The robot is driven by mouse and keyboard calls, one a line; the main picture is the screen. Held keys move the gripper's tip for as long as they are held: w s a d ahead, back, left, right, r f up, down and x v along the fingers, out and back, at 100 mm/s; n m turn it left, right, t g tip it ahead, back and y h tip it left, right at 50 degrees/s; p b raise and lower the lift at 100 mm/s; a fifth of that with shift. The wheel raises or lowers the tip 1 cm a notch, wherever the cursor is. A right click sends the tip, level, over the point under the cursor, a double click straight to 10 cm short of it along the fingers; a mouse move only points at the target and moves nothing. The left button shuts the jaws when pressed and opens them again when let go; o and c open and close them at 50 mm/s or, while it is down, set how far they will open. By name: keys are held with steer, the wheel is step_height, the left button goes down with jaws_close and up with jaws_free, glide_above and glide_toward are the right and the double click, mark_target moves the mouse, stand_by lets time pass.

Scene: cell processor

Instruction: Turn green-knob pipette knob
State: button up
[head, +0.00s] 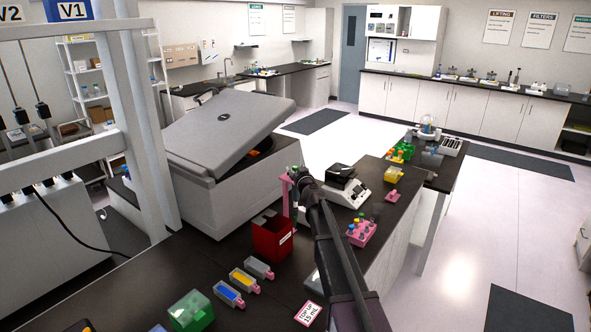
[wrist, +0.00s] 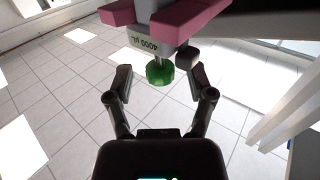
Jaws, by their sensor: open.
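The green knob (wrist: 160,73) sits at the end of a grey pipette (wrist: 153,42) marked with a volume label in the wrist view. A pink holder (wrist: 120,12) surrounds the pipette's body. My gripper (wrist: 160,82) is open, with one finger on each side of the green knob and a visible gap on both sides. In the head view my gripper (head: 302,178) is small and dark beside the pink pipette stand (head: 285,188). The knob cannot be made out there, as my arm and the stand crowd it.
A red bin (head: 270,238) stands on the dark bench just left of my arm. A pink tube rack (head: 361,232) and a white scale (head: 345,190) are to the right. A large grey centrifuge (head: 215,130) with a raised lid stands behind.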

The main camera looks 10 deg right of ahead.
steer(key=shift+w+a, duration=0.1)
steer(key=shift+w, duration=0.4)
steer(key=shift+c, duration=0.2)
jaws_close()
steer(key=shift+n+y, duration=0.9)
steer(key=shift+y, duration=0.5)
steer(key=n+g+y, duration=0.1)
steer(key=y, duration=0.1)
steer(key=shift+w+n+y, duration=0.1)
steer(key=shift+n+y, duration=0.2)
steer(key=shift+n, duration=0.1)
steer(key=n+g+y, duration=0.3)
steer(key=y, duration=0.2)
steer(key=shift+w+n+g, duration=0.1)
steer(key=shift+n+g, duration=0.3)
steer(key=n+g+y, duration=0.3)
steer(key=g, duration=0.1)
steer(key=shift+n+g+y, duration=0.5)
steer(key=shift+n+g, duration=0.3)
steer(key=shift+g, duration=0.2)
steer(key=shift+s, duration=0.2)
